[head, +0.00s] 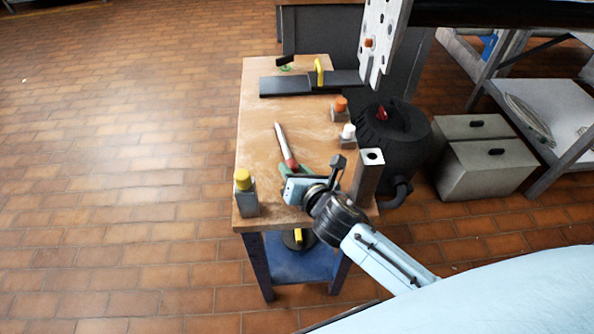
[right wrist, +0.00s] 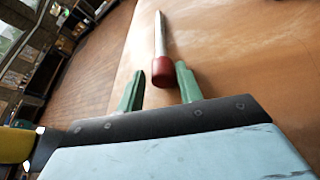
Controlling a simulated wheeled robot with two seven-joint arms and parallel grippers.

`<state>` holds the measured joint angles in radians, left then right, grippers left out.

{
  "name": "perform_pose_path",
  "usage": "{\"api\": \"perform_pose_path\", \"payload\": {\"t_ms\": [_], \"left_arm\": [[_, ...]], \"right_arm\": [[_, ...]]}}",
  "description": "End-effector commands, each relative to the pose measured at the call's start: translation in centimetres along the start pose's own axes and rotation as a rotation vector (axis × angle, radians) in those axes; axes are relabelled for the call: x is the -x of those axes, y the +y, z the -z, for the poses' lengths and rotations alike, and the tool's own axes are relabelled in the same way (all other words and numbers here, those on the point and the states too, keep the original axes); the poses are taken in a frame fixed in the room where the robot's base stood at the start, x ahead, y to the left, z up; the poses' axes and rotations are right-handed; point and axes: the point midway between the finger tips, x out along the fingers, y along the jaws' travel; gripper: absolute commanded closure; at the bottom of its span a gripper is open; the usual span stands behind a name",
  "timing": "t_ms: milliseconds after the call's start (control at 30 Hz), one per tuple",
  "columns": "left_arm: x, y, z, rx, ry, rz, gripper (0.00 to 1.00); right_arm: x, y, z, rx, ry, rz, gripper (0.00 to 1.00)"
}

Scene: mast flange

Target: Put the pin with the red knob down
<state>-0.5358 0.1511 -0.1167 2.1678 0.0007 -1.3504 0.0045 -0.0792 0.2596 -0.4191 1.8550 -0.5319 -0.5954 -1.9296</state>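The pin with the red knob (head: 290,163) lies on the wooden table top, its pale metal shaft pointing away from my right gripper. The right wrist view shows its red knob (right wrist: 163,72) and the shaft running away beyond it. My right gripper (head: 294,171) is low over the table at the knob end. In the right wrist view, its two green fingers (right wrist: 160,80) are apart, one on each side of the knob. There is a clear gap to the left finger; the right finger is close to the knob, and I cannot tell whether they touch. My left gripper is not in view.
A yellow-capped block (head: 246,197) stands at the table's front left corner. A square post (head: 368,178) stands right of my gripper. Orange-capped (head: 340,111) and white-capped (head: 348,137) blocks line the right edge. A perforated plate (head: 376,40) rises at the back right. The table's left middle is clear.

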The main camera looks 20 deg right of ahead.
Motion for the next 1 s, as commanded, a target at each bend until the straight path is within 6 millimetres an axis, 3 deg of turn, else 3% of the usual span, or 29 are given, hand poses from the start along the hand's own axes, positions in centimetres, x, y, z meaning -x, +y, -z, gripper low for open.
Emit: {"api": "perform_pose_path", "payload": {"t_ms": [33, 200, 700, 1000], "left_arm": [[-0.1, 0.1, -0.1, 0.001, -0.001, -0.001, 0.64], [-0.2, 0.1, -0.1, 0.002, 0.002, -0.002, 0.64], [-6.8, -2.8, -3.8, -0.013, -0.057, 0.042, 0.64], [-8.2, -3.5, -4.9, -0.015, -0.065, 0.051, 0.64]], "right_arm": [[0.0, -1.2, 1.6, -0.002, 0.035, 0.031, 0.53], [0.5, -0.6, 0.3, -0.003, 0.033, 0.03, 0.53], [9.7, -0.2, -0.3, 0.001, 0.026, 0.025, 0.53], [12.2, -0.1, -0.4, 0.001, 0.02, 0.023, 0.53]]}}
